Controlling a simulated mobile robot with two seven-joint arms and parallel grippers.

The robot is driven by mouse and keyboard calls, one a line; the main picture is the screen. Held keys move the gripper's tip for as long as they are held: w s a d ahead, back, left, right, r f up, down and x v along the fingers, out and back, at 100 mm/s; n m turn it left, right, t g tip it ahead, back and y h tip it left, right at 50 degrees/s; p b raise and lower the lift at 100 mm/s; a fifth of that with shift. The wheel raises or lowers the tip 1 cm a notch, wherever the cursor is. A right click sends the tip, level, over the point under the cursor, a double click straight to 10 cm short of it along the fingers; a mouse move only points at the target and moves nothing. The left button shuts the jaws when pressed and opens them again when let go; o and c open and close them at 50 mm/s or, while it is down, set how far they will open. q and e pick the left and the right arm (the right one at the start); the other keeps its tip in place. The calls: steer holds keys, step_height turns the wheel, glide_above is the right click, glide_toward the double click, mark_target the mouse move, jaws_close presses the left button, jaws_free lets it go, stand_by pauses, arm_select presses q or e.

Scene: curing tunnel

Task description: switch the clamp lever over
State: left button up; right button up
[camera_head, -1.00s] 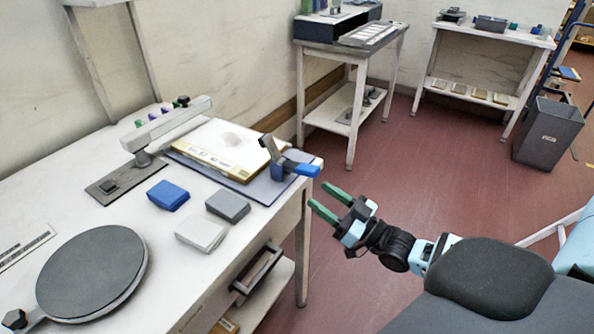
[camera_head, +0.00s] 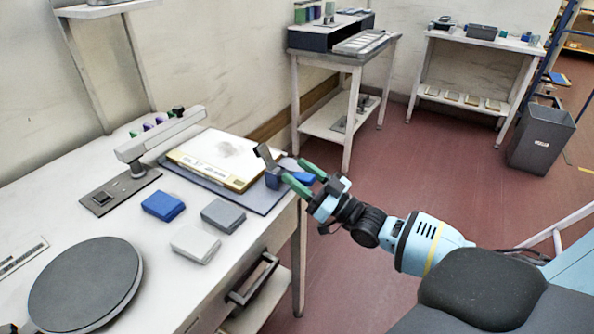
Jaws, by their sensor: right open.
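The clamp (camera_head: 273,179) sits at the right end of the table, on the edge of a dark blue board (camera_head: 222,192). It has a blue body and a dark grey lever (camera_head: 265,156) that stands up, tilted to the left. My right gripper (camera_head: 298,176) is open, with two green fingers at the clamp's right side. One finger overlaps the blue part in the picture; I cannot tell whether it touches. The blue end of the clamp is partly hidden by the fingers. My left gripper is not in view.
Blue (camera_head: 163,206), grey (camera_head: 223,215) and white (camera_head: 195,244) blocks and a dark round plate (camera_head: 86,284) are on the table. A drawer handle (camera_head: 252,279) sticks out in front.

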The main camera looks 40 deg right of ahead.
steer(key=shift+w+a+r, duration=0.25)
steer(key=shift+w, duration=0.3)
steer(key=shift+c, duration=0.4)
jaws_close()
